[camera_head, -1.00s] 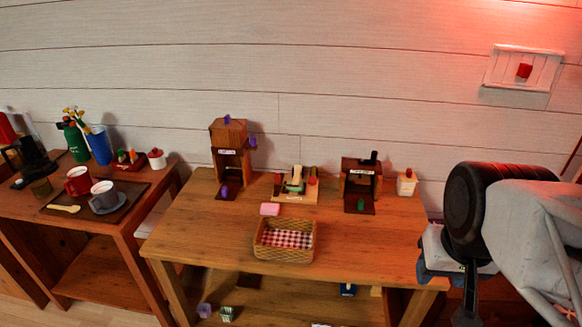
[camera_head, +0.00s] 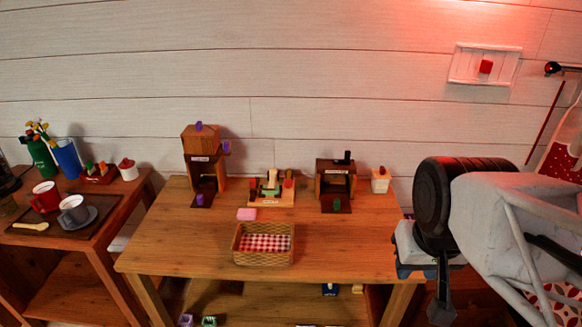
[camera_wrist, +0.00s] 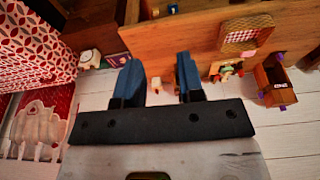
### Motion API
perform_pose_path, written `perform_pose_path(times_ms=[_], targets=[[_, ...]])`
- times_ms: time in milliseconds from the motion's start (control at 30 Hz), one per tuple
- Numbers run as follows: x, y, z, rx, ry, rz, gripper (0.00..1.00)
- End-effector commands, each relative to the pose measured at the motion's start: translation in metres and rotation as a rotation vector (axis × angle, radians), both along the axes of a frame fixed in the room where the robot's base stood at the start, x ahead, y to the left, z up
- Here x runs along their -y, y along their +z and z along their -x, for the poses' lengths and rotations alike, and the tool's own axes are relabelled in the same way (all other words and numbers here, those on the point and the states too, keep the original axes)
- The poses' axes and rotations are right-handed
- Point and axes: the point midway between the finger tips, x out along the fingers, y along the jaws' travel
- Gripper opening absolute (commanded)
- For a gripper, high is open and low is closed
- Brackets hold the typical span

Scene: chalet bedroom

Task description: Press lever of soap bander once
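Three wooden devices stand along the back of the table, their labels too small to read, so I cannot tell for sure which is the soap bander. On the left is a tall device with purple knobs (camera_head: 204,165), in the middle a low device with green and red parts (camera_head: 270,190), and on the right a box-like device with a black lever-like top piece (camera_head: 336,183). A pink soap-like block (camera_head: 247,214) lies in front. My gripper (camera_wrist: 157,80) is open and empty, apart from all of them. The tall device (camera_wrist: 272,80) and low device (camera_wrist: 230,68) also show in the wrist view.
A wicker basket (camera_head: 263,258) with checked cloth stands at the front of the table (camera_head: 345,250). A small white jar (camera_head: 380,181) stands right of the devices. A side table (camera_head: 70,262) with mugs is at left. The table's right front is clear.

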Motion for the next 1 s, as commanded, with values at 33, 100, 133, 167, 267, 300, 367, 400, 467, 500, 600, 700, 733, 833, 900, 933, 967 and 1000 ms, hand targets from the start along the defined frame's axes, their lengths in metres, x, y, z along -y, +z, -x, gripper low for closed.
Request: perform_pose_path(times_ms=[33,100,133,167,267,300,367,400,467,500,600,700,733,833,900,933,967,1000], targets=[[0.0000,0.0000,0.0000,0.000,0.000,0.000,0.28],[0.0000,0.0000,0.0000,0.000,0.000,0.000,0.17],[0.0000,0.0000,0.0000,0.000,0.000,0.000,0.12],[0.0000,0.0000,0.0000,0.000,0.000,0.000,0.08],[0.0000,0.0000,0.0000,0.000,0.000,0.000,0.00],[0.0000,0.0000,0.0000,0.000,0.000,0.000,0.00],[0.0000,0.0000,0.0000,0.000,0.000,0.000,0.00],[0.0000,0.0000,0.0000,0.000,0.000,0.000,0.00],[0.0000,0.0000,0.0000,0.000,0.000,0.000,0.00],[0.0000,0.0000,0.0000,0.000,0.000,0.000,0.00],[0.0000,0.0000,0.0000,0.000,0.000,0.000,0.00],[0.0000,0.0000,0.0000,0.000,0.000,0.000,0.00],[0.0000,0.0000,0.0000,0.000,0.000,0.000,0.00],[0.0000,0.0000,0.0000,0.000,0.000,0.000,0.00],[0.0000,0.0000,0.0000,0.000,0.000,0.000,0.00],[0.0000,0.0000,0.0000,0.000,0.000,0.000,0.00],[0.0000,0.0000,0.0000,0.000,0.000,0.000,0.00],[0.0000,0.0000,0.0000,0.000,0.000,0.000,0.00]])
